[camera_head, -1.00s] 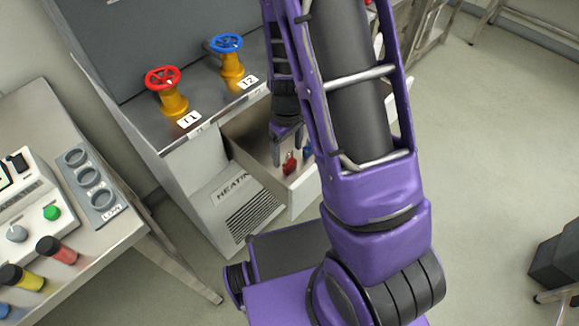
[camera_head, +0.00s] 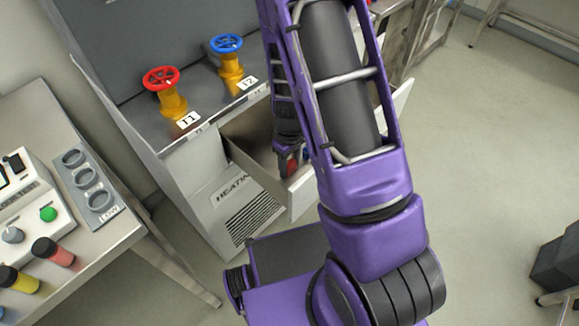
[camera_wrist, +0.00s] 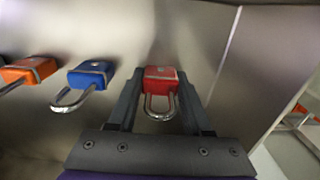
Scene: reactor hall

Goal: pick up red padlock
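The red padlock (camera_wrist: 161,79) lies in the open drawer (camera_head: 248,156), its shackle toward my wrist. In the wrist view my gripper (camera_wrist: 161,76) has one finger on each side of the padlock's body. The fingers look open, with narrow gaps to the padlock; contact is not clear. In the head view my gripper (camera_head: 289,171) reaches down into the drawer, and a little of the red padlock shows between the fingers.
A blue padlock (camera_wrist: 90,75) and an orange padlock (camera_wrist: 28,70) lie left of the red one in the wrist view. The drawer walls stand close to my gripper. Red (camera_head: 161,79) and blue (camera_head: 227,44) valve wheels stand on the cabinet above.

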